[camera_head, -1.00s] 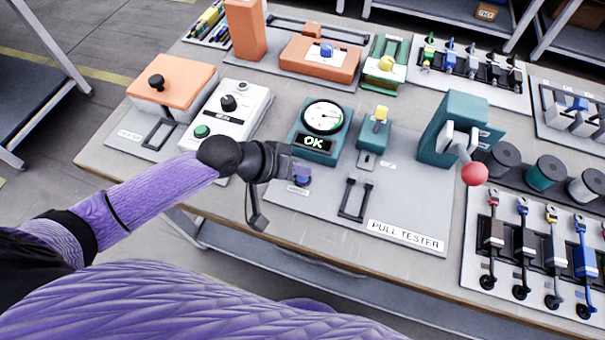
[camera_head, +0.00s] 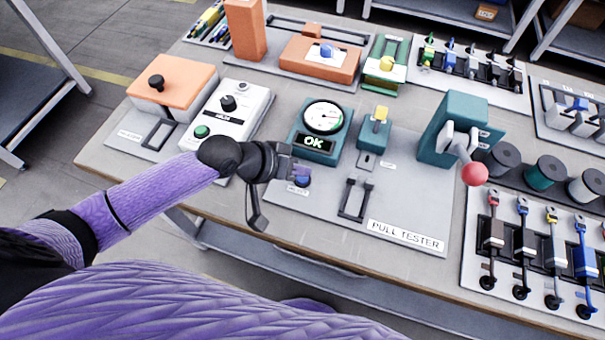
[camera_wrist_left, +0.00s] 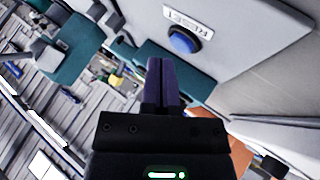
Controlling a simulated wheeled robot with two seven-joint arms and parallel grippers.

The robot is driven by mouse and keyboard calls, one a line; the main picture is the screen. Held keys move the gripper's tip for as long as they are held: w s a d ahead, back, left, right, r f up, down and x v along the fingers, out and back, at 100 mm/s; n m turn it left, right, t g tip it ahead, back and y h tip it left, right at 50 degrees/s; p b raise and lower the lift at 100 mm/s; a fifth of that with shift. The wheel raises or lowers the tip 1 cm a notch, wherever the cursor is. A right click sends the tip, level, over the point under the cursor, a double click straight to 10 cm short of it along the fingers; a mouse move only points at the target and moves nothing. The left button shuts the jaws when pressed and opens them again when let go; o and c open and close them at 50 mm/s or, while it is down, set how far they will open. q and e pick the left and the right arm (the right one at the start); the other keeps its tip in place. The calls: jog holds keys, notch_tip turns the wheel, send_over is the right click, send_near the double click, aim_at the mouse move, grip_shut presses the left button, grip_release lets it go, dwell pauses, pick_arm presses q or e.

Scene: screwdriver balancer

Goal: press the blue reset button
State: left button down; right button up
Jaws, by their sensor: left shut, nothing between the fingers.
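The blue reset button (camera_head: 302,180) sits on the near left part of the pull tester's grey base plate, in front of the teal gauge box. In the left wrist view the blue button (camera_wrist_left: 183,41) shows beside its RESET label (camera_wrist_left: 188,22). My left gripper (camera_head: 290,168) is shut and empty, with its tips close to the button. In the left wrist view the closed fingers (camera_wrist_left: 162,80) are just below and left of the button; I cannot tell whether they touch it. My right gripper is not in view.
The gauge box (camera_head: 321,132) reads OK behind the button. A white control box (camera_head: 229,113) stands left of my left gripper. A teal block with a red-knobbed lever (camera_head: 474,173) stands to the right. The PULL TESTER plate (camera_head: 330,218) has clear room at its front.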

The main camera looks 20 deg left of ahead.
pick_arm(q)
jog(key=shift+f, duration=0.1)
dwell(0.3)
jog(key=shift+f, duration=0.3)
jog(key=shift+f+b, duration=0.3)
jog(key=shift+f, duration=0.15)
dwell(0.4)
jog(key=shift+r, duration=0.1)
jog(key=shift+r+p, duration=0.85)
jog(key=shift+p, duration=0.15)
jog(key=shift+f, duration=0.1)
